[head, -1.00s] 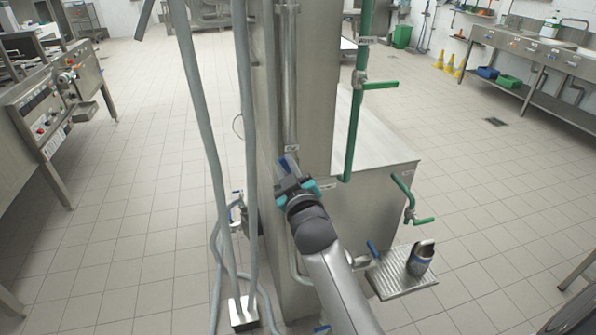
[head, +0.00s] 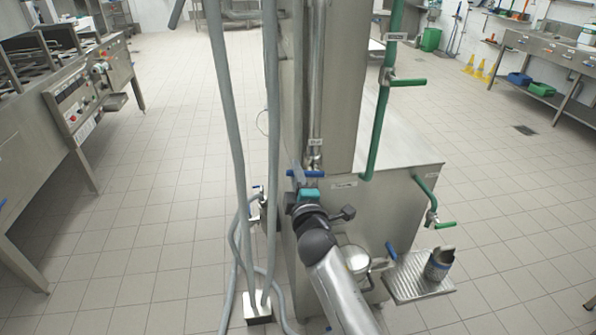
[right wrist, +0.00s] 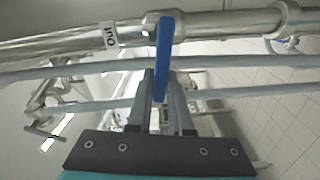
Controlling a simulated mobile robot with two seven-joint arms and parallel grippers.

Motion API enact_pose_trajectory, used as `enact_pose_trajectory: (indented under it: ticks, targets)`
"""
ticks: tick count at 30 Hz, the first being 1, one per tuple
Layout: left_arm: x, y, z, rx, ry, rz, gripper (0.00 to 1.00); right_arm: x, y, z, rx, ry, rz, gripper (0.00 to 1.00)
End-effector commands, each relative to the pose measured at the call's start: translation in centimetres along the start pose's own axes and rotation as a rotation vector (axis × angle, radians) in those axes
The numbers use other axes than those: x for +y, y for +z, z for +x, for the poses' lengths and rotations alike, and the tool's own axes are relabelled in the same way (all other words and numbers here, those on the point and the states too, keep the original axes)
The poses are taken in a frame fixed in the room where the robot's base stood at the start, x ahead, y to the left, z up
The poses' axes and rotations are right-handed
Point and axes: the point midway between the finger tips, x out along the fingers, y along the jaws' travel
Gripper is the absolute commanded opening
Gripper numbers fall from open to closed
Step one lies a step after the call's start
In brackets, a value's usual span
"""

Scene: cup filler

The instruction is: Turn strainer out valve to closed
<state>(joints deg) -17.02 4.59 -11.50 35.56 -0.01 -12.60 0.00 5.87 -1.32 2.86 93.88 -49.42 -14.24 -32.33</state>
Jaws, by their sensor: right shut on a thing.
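The strainer out valve has a blue lever handle (head: 305,173) on a vertical steel pipe (head: 316,80). The handle lies roughly level, crosswise to the pipe, in the head view. In the right wrist view the blue handle (right wrist: 163,50) reaches from the pipe down between my fingers, and a label "Out" (right wrist: 109,37) is on the pipe beside it. My right gripper (head: 304,185) is shut on the handle; in the right wrist view its fingers (right wrist: 161,95) stand on either side of it. My left gripper is not in view.
Grey hoses (head: 224,120) hang just left of the valve. A green pipe (head: 383,110) with green levers (head: 408,82) stands to the right. The tiled floor to the left is open.

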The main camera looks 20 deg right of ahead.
Motion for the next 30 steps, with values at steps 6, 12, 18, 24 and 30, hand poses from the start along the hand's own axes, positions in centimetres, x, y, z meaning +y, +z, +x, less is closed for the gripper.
enact_pose_trajectory:
  ticks: [6, 12, 18, 24, 30]
  targets:
    - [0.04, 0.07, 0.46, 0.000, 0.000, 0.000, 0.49, -0.48, -0.03, 0.07, 0.002, 0.005, -0.125, 0.00]
    - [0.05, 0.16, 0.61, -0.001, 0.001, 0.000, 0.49, -0.73, 0.05, 0.08, 0.001, 0.005, -0.185, 0.00]
    - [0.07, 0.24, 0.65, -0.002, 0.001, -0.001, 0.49, -0.81, 0.07, 0.08, 0.001, 0.005, -0.206, 0.00]
    - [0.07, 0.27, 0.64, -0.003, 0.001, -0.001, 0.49, -0.82, 0.08, 0.07, 0.001, 0.005, -0.209, 0.00]
    - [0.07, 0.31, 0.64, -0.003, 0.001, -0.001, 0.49, -0.84, 0.10, 0.07, 0.000, 0.004, -0.208, 0.24]
